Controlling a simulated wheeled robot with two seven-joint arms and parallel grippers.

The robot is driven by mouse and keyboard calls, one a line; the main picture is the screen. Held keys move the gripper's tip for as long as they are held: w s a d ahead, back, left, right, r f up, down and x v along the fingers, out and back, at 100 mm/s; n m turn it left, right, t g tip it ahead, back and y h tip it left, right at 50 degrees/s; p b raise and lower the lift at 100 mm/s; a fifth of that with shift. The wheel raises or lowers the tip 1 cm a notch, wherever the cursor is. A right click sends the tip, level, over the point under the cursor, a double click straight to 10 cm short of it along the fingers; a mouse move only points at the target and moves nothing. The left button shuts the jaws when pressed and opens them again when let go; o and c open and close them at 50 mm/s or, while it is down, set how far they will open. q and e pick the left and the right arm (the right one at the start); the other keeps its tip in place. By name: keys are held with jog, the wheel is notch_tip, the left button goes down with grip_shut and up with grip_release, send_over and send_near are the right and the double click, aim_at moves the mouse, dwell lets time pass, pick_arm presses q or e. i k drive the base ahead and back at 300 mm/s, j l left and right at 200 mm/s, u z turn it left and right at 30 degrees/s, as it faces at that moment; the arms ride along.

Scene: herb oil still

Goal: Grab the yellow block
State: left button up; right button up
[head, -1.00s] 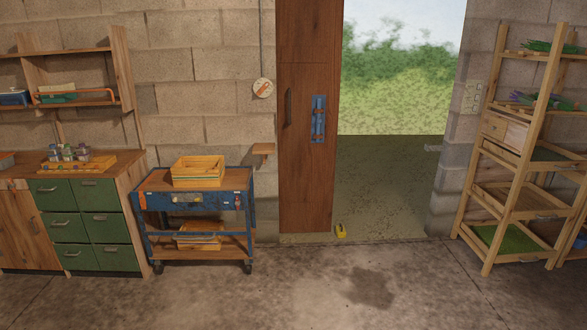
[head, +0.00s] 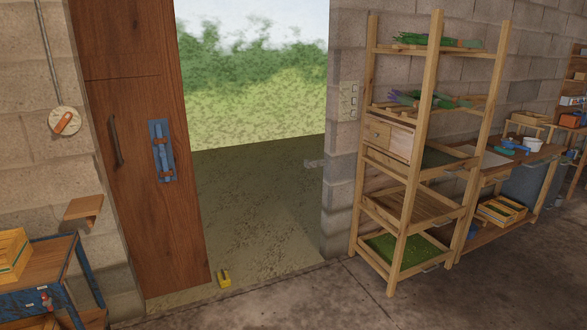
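The yellow block (head: 223,279) is small and lies on the floor at the foot of the wooden door (head: 150,150), by the right bottom corner of the door in the open doorway. A dark mark or slot shows on it. Neither of my grippers is in the head view, so I cannot see their state.
A blue cart (head: 75,285) with a wooden crate (head: 12,255) stands at the lower left. A wooden rack (head: 428,150) with herb trays stands right of the doorway. A workbench (head: 520,158) is farther right. The floor (head: 270,305) before the doorway is clear.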

aim_at(224, 279)
jog(key=i, duration=1.85)
jog(key=i+u, duration=0.15)
jog(key=i, duration=0.3)
jog(key=i+l+u, duration=0.15)
jog(key=i, duration=0.35)
jog(key=i+l+u, duration=0.1)
jog(key=i, duration=0.35)
jog(key=i+l+u, duration=0.15)
jog(key=i, duration=0.3)
jog(key=l, duration=0.1)
